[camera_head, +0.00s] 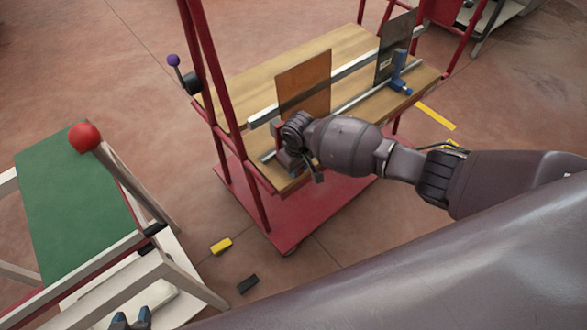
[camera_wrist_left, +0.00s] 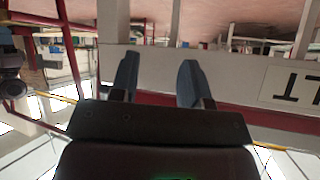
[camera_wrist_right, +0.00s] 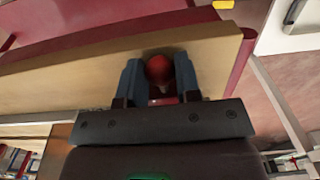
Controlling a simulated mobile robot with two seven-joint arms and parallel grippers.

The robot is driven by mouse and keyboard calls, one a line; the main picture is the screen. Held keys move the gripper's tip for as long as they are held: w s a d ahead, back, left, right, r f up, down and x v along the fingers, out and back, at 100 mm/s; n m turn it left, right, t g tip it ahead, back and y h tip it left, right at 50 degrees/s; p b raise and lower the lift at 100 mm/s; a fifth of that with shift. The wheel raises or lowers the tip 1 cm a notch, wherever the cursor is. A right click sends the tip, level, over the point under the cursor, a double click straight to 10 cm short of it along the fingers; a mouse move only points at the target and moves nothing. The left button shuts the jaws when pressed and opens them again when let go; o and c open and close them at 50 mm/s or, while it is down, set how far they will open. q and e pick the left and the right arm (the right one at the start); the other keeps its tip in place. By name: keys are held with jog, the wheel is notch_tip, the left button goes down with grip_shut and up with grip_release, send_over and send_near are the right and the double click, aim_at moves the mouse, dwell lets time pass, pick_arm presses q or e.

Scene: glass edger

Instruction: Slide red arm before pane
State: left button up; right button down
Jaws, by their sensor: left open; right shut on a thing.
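My right gripper (camera_wrist_right: 159,82) is shut on a round red knob (camera_wrist_right: 159,68), which shows between its blue fingers in the right wrist view. In the head view this gripper is at the near edge of the wooden cart top, mostly hidden by my right wrist. A bit of the red arm (camera_head: 278,130) shows just left of the wrist. An upright brown pane (camera_head: 305,82) stands right behind the wrist; whether the arm touches it I cannot tell. A dark pane (camera_head: 394,48) stands farther right. My left gripper (camera_head: 131,318) is open and empty at the bottom left; its fingers show apart in the left wrist view (camera_wrist_left: 160,85).
The cart has red posts and a wooden top (camera_head: 245,82), with a metal rail (camera_head: 355,97) and a blue clamp (camera_head: 399,74) on it. A green-topped frame with a red ball (camera_head: 84,137) stands at left. Small yellow (camera_head: 221,245) and black blocks lie on the floor between.

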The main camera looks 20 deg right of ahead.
jog(key=w+d, duration=0.1)
jog(key=d, duration=0.3)
jog(key=w+d, duration=0.2)
jog(key=d, duration=0.3)
jog(key=w+d+b, duration=0.1)
jog(key=d, duration=0.3)
jog(key=shift+w+d+f, duration=0.1)
jog(key=shift+w+d, duration=0.1)
jog(key=shift+w, duration=0.15)
jog(key=shift+w+d, duration=0.2)
jog(key=shift+d, duration=0.2)
pick_arm(q)
jog(key=shift+w+d+f, duration=0.1)
jog(key=shift+w+f, duration=0.15)
jog(key=shift+w, duration=0.1)
pick_arm(e)
jog(key=c, duration=0.8)
grip_release()
pick_arm(q)
jog(key=shift+s, duration=0.1)
